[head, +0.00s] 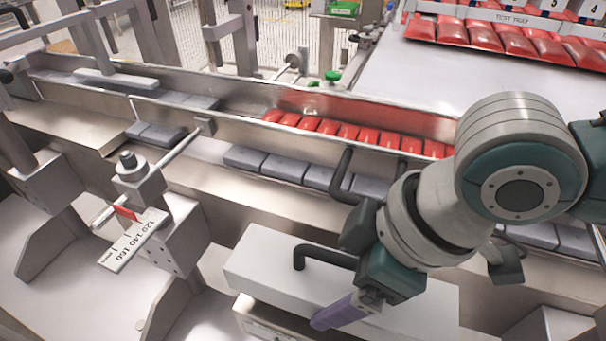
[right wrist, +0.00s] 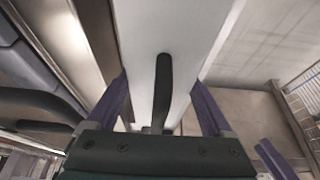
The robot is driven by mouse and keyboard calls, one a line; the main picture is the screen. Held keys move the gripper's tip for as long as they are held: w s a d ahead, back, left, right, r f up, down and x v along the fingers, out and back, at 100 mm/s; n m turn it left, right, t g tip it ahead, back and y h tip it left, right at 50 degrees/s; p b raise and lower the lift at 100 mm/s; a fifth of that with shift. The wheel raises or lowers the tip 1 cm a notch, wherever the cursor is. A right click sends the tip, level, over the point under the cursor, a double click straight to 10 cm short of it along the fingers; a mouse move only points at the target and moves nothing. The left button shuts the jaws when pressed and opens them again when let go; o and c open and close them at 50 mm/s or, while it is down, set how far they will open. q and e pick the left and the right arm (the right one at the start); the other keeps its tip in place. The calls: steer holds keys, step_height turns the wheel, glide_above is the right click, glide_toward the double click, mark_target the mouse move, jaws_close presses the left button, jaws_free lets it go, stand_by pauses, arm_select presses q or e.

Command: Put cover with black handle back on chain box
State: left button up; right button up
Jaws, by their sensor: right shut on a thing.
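The white cover (head: 290,235) with its bent black handle (head: 325,257) is at the bottom middle of the head view. My right gripper (head: 345,312) is at the cover, with one purple finger visible against its near side. In the right wrist view the two purple fingers (right wrist: 160,108) lie on either side of the white cover (right wrist: 195,35), and the black handle (right wrist: 163,85) stands between them. A light box, seemingly the chain box (head: 255,318), shows under the cover's near left edge. I cannot tell whether the cover touches it. My left gripper is not seen.
A conveyor channel with red packs (head: 335,130) and grey blocks (head: 285,167) runs behind the cover. A second black handle (head: 342,175) rises near it. A ruler (head: 133,240) on a metal clamp stands at left. A tray of red packs (head: 500,38) is at the back right.

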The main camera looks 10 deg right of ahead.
steer(key=shift+f, duration=0.5)
steer(key=shift+f, duration=0.1)
steer(key=shift+f, duration=0.4)
steer(key=shift+f, duration=0.1)
steer(key=o, duration=1.5)
steer(key=shift+o, duration=0.2)
